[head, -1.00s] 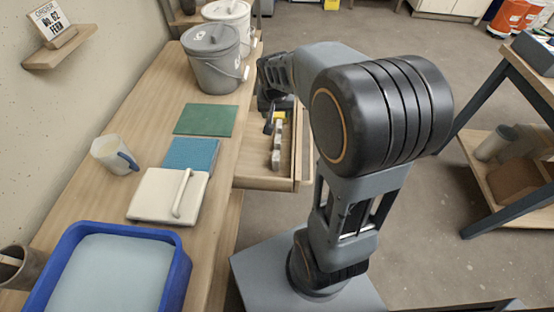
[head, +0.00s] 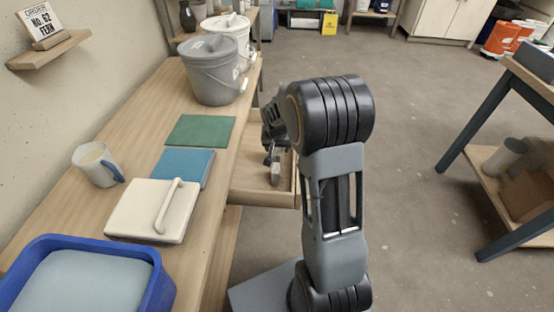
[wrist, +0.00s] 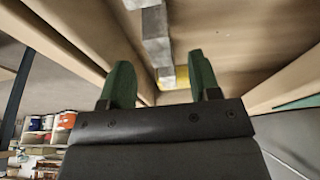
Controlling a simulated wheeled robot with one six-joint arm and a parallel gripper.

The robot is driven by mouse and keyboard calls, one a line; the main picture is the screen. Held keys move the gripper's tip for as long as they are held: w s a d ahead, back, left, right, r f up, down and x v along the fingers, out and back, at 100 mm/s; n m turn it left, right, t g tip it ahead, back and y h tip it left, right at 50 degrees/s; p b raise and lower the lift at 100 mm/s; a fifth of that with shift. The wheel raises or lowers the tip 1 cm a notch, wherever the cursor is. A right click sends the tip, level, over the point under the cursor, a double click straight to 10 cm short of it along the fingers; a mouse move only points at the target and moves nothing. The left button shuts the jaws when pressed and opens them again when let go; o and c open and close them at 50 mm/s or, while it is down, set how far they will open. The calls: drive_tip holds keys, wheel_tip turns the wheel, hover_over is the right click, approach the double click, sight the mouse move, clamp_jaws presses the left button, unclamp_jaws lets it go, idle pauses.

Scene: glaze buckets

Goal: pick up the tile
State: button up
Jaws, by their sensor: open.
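Small pale grey blocks lie in a row in the open drawer (head: 245,194); one block shows in the head view (head: 275,173). In the wrist view, grey blocks (wrist: 155,35) run up the picture, and one is between the fingertips in the picture. A yellow piece (wrist: 170,72) shows behind the fingers. I cannot tell which piece is the tile. My gripper (wrist: 162,80) is open, with green fingertips apart and no piece visibly held. In the head view my gripper (head: 269,150) is at the drawer, partly hidden by my arm.
The worktop holds a green square (head: 200,130), a blue square (head: 186,167), a white slab with a handle (head: 140,208), a mug (head: 97,164), a blue tub (head: 152,290) and a grey lidded bucket (head: 213,80). Drawer walls flank the gripper.

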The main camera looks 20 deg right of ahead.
sight(277, 150)
drive_tip(key=shift+b+x, duration=1.1)
drive_tip(key=shift+x, duration=1.6)
drive_tip(key=shift+s, duration=0.15)
drive_tip(key=shift+c, duration=0.4)
drive_tip(key=shift+a, duration=0.1)
clamp_jaws()
drive_tip(key=shift+r, duration=0.1)
